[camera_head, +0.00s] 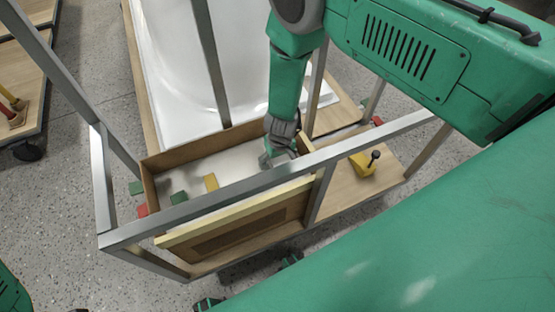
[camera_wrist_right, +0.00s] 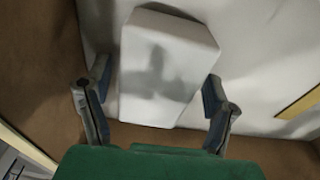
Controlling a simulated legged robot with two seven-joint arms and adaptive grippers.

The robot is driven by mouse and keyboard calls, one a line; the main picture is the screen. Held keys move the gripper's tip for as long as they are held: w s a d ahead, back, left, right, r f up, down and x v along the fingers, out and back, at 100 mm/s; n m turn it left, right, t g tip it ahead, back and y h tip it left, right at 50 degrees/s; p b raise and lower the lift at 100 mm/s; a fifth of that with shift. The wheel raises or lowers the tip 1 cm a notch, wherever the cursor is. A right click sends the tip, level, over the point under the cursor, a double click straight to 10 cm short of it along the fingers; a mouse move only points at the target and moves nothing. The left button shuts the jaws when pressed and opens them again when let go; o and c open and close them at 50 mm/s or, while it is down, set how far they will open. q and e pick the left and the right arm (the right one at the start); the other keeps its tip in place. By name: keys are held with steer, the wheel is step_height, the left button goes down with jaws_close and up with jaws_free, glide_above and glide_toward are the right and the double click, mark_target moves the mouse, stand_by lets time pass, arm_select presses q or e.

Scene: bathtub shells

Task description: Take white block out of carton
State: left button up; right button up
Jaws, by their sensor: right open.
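The carton (camera_head: 149,187) is an open brown box with a pale inside, standing on the frame's shelf beside the bathtub shell. My right gripper (camera_head: 280,152) reaches down into its right part. In the right wrist view, the white block (camera_wrist_right: 168,60) lies on the pale carton floor. The open fingers of my right gripper (camera_wrist_right: 155,98) stand on either side of its near part, with gaps visible. In the head view I cannot make out the block clearly; the gripper and frame bar cover that area. My left gripper is not clearly in view.
A yellow block (camera_head: 210,182) and a green block (camera_head: 178,198) are in the carton's left part. A metal bar (camera_head: 250,184) crosses in front of the carton. The white bathtub shell (camera_head: 180,70) stands behind. A yellow object with a dark knob (camera_head: 362,164) is at right.

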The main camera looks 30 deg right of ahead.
steer(key=shift+d, duration=0.2)
steer(key=c, duration=0.9)
